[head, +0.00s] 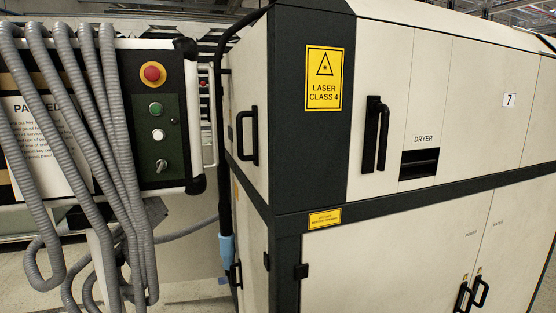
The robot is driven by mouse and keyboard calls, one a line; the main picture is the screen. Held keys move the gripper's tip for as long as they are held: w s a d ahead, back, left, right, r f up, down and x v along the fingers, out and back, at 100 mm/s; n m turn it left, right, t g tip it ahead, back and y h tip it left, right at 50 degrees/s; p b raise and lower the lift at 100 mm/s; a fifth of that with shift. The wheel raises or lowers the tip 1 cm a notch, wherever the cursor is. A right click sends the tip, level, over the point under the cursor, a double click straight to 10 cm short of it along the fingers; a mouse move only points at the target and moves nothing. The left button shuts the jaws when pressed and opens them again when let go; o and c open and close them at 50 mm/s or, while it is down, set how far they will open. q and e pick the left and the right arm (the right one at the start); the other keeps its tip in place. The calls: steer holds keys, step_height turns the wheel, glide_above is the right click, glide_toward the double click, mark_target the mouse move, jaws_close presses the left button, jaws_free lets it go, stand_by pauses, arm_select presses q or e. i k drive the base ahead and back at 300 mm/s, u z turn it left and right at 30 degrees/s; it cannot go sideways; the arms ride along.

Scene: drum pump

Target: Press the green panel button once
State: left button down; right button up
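The control panel (181,130) stands at the left of the head view, with a dark green plate on its right part. The green button (155,108) is a small round button in a pale ring, below the red emergency button (152,74) on its yellow disc. A white button (158,135) sits below the green one, and a key or rotary switch (161,166) is at the bottom. Nothing covers the green button. Neither of my grippers shows in the head view.
Several grey corrugated hoses (112,130) hang in front of the panel's left part, close to the buttons. A large cream and dark grey machine cabinet (380,60) fills the right side, with black handles sticking out. A narrow gap separates panel and cabinet.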

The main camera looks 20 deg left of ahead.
mark_target(155, 109)
steer(key=u, duration=0.4)
steer(key=k, duration=0.95)
steer(key=u, duration=0.55)
steer(key=k, duration=0.4)
steer(key=z, duration=0.5)
steer(key=i, duration=0.6)
steer(key=z, duration=0.95)
steer(key=i, duration=0.9)
steer(key=u, duration=0.6)
steer(key=i, duration=0.55)
steer(key=u, duration=0.5)
